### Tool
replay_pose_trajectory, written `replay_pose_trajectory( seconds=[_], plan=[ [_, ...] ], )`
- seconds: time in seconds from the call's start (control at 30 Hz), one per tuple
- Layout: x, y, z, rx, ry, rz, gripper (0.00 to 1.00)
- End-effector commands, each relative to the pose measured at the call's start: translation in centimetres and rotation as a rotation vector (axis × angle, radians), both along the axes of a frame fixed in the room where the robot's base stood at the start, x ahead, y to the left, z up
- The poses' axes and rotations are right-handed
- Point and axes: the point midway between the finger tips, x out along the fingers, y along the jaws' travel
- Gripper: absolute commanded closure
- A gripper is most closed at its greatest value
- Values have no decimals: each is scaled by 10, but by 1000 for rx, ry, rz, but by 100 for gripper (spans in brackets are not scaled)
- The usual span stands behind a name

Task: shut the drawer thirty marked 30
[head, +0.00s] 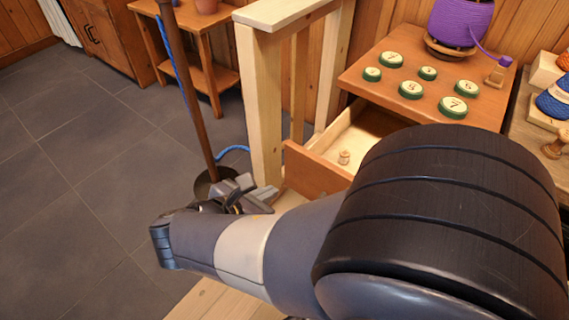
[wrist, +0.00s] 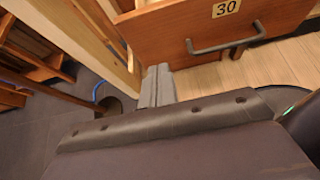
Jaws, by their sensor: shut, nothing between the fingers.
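The drawer marked 30 (head: 316,170) stands open in the head view, pulled out from under an orange-brown cabinet top. A small wooden spool (head: 344,157) lies inside it. In the wrist view the drawer front (wrist: 170,32) shows its yellow 30 label (wrist: 226,8) and a dark bar handle (wrist: 228,45). My gripper (head: 245,195) is shut and empty, just left of the drawer front in the head view. In the wrist view my gripper's fingers (wrist: 158,82) are together, below and left of the handle, apart from it. My arm hides part of the drawer.
A pale wooden post frame (head: 262,100) stands close left of the drawer. Several green numbered discs (head: 411,89) and a purple spool (head: 460,22) sit on the cabinet top (head: 372,75). A brown pole (head: 185,90) stands in a dark pot behind my gripper. The grey floor (head: 75,190) at left is clear.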

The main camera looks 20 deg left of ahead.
Motion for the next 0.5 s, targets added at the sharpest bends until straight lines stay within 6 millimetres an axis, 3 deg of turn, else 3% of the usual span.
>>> replay_pose_trajectory(
  seconds=[0.4, 0.5],
  plan=[
    [69, -26, -46, -2, 1, -6, 100],
    [84, -32, -47, 1, 0, -5, 100]
  ],
)
